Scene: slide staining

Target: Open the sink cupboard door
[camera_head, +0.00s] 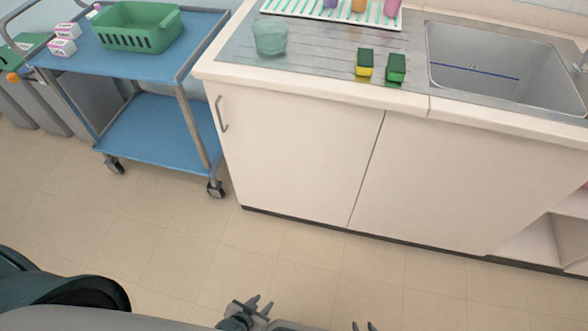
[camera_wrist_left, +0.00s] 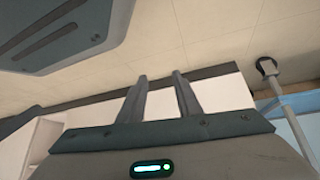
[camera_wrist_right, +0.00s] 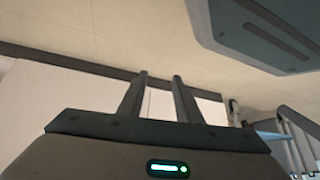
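The sink cupboard stands under the counter in the head view. Its left door (camera_head: 290,155) is pale and looks closed, flush with the panel on its right. A grey bar handle (camera_head: 222,114) is upright near the door's left edge. My left gripper (camera_head: 258,303) is at the bottom of the head view, well short of the door, with its fingers apart and empty. The left wrist view shows the same fingers (camera_wrist_left: 160,78) with a gap. My right gripper (camera_head: 364,327) is only just in view; the right wrist view shows its fingers (camera_wrist_right: 160,77) apart and empty.
A blue trolley (camera_head: 138,66) with a green basket (camera_head: 142,28) stands left of the cupboard, close to the handle side. The counter (camera_head: 310,60) holds a glass beaker (camera_head: 270,37) and sponges (camera_head: 396,67) beside the sink (camera_head: 490,65). The floor before the door is clear.

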